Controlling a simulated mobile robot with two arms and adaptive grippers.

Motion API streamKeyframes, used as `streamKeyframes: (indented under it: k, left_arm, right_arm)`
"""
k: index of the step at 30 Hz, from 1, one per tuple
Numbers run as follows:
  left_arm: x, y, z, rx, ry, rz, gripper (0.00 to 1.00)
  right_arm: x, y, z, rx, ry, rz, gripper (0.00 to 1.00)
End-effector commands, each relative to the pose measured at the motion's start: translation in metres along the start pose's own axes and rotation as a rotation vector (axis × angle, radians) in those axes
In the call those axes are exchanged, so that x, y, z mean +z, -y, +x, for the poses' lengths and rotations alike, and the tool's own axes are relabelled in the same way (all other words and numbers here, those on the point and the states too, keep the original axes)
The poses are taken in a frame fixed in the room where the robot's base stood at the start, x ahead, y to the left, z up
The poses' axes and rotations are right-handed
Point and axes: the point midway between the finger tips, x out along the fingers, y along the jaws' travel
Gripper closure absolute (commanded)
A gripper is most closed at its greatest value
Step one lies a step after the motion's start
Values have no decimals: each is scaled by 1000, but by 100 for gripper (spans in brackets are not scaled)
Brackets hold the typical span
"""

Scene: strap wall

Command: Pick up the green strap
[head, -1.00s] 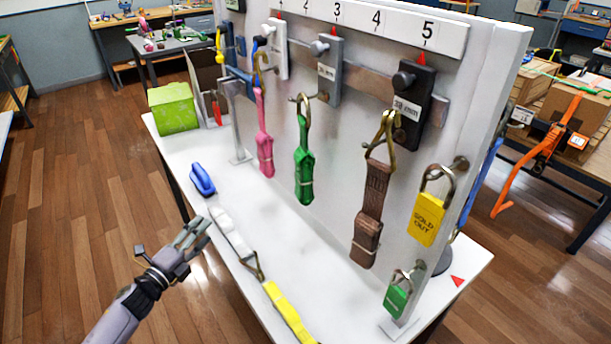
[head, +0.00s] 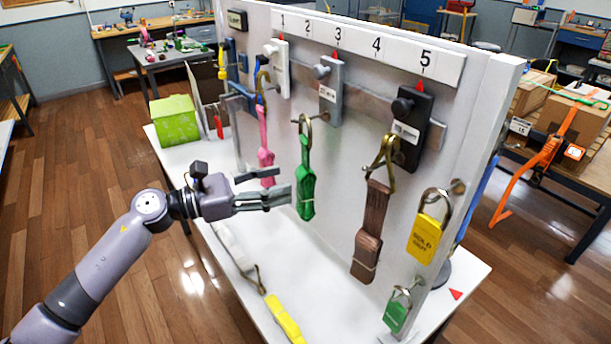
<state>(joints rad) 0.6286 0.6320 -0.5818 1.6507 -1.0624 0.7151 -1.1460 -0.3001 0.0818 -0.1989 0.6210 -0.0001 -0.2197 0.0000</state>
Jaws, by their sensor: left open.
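The green strap (head: 306,180) hangs bundled from a metal hook on the white wall panel (head: 335,215), in the middle of the head view. Its hook ring sits on a peg below number 3. My left gripper (head: 285,185) is just left of the strap's bundled part, with its fingers pointing right toward it. The fingers are apart and nothing shows between them. I cannot tell whether a fingertip touches the strap. My right gripper is not in view.
A pink strap (head: 265,150) hangs close left, partly behind my left gripper. A brown strap (head: 369,235) hangs to the right, with a yellow padlock (head: 427,238) and a green padlock (head: 396,314) beyond. A yellow strap (head: 283,320) lies on the white table below.

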Motion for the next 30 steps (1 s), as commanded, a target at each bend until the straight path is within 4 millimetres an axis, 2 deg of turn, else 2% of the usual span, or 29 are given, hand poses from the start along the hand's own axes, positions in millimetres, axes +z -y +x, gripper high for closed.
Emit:
streamKeyframes:
  k: [3,7,10,15,18,27,30]
  left_arm:
    - [2,-1,15,0,1,-2,48]
    - [1,-1,21,1,1,-2,48]
    - [5,-2,30,1,1,-2,48]
    - [10,-6,54,0,2,-5,48]
    - [7,-6,66,1,2,-4,48]
    - [3,-6,72,2,0,-2,48]
    - [3,-6,72,2,0,-2,53]
  right_arm:
    - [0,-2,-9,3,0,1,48]
    - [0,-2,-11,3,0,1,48]
    - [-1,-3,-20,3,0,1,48]
    - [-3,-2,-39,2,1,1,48]
    - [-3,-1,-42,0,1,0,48]
    - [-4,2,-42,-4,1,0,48]
    - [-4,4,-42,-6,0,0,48]
